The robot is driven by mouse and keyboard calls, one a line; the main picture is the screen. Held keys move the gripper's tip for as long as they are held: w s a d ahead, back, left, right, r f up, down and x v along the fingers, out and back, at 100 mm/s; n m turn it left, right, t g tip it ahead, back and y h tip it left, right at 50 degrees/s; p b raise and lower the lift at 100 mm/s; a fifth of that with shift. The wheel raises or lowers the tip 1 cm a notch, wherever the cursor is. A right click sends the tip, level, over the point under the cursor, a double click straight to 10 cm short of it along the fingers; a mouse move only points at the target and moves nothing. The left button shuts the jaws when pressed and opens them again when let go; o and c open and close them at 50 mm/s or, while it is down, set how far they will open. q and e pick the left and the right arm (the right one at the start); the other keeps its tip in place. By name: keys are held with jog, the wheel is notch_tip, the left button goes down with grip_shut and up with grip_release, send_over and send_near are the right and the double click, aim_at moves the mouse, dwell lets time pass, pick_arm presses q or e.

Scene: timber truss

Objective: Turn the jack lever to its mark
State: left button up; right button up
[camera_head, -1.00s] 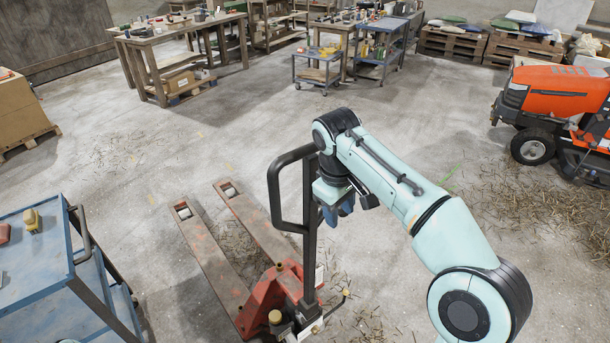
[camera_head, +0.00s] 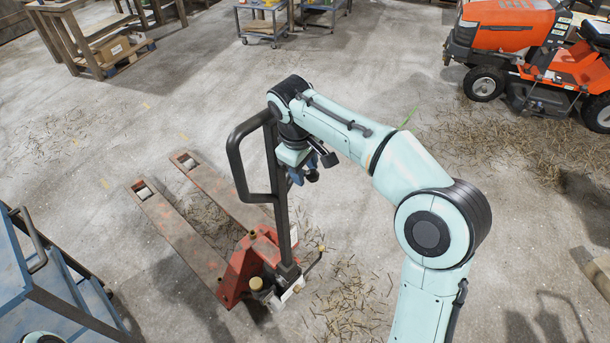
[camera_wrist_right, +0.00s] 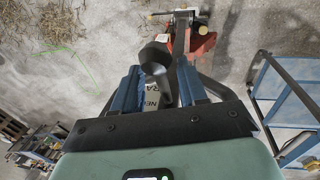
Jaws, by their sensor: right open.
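The pallet jack is red with two worn forks (camera_head: 177,225) and a dark upright post (camera_head: 281,205) carrying a loop handle (camera_head: 236,160). A small thin lever with a yellow tip (camera_head: 321,248) sticks out at the right of its red base (camera_head: 247,266). My right gripper (camera_head: 303,176), with blue fingers, is beside the upper post, above the lever. In the right wrist view the open fingers (camera_wrist_right: 158,92) have a dark round bar end (camera_wrist_right: 154,58) showing between them; I cannot tell if they touch it. The yellow-tipped lever (camera_wrist_right: 157,14) shows beyond. My left gripper is out of view.
A blue cart (camera_head: 60,280) stands at the left. An orange tractor (camera_head: 520,50) is at the top right. Straw (camera_head: 350,295) lies on the floor right of the jack.

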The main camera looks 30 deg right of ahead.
jog(key=shift+s+d+f, duration=0.1)
jog(key=shift+f, duration=0.55)
jog(key=shift+w+d+f, duration=0.1)
jog(key=shift+w+f, duration=0.25)
jog(key=shift+f, duration=0.2)
jog(key=c, duration=0.3)
grip_shut()
